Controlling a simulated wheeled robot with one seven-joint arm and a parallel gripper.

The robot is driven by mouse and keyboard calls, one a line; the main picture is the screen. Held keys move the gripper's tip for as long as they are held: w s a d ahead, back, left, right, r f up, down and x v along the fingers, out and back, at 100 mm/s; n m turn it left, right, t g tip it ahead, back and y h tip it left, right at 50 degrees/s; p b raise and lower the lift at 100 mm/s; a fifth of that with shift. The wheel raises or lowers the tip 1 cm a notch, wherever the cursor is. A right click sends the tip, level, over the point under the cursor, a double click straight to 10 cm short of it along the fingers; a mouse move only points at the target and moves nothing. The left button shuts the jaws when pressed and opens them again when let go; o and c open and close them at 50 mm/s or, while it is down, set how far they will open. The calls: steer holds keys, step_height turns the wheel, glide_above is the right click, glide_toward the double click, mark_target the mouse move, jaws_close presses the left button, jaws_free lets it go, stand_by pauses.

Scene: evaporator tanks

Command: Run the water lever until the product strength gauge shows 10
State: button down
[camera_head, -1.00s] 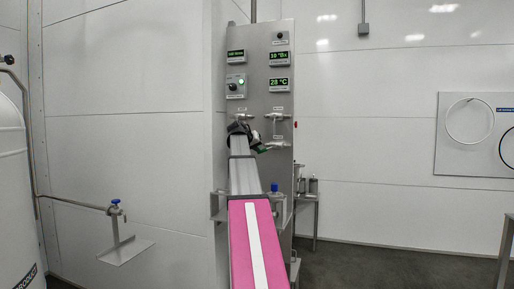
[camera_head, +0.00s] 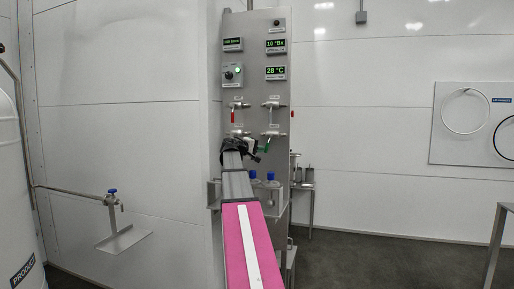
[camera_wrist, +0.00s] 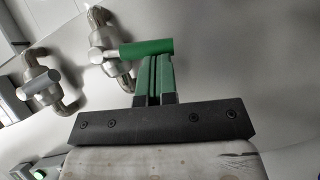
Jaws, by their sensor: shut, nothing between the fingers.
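The product strength gauge (camera_head: 275,45) is a small green-lit display at the upper right of the steel panel; it appears to read 10 °Bx. A valve lever with a green handle (camera_head: 264,148) sits low on the panel. In the wrist view the green handle (camera_wrist: 147,48) lies roughly level, across the fingertips. My gripper (camera_wrist: 153,62) is shut, with its green fingers together right below the handle. I cannot tell whether they touch it. In the head view my gripper (camera_head: 250,147) is at the panel, left of the green handle. The lever labels are too small to read.
A red-handled valve (camera_head: 233,116) and another valve (camera_head: 272,115) sit higher on the panel. A 28 °C display (camera_head: 276,72) and a knob box (camera_head: 233,74) are above them.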

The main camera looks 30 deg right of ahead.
steer(key=shift+s+d+f+n+h, duration=0.4)
steer(key=shift+s+d+n, duration=0.1)
steer(key=shift+s, duration=0.1)
steer(key=shift+s+d, duration=0.1)
stand_by(0.5)
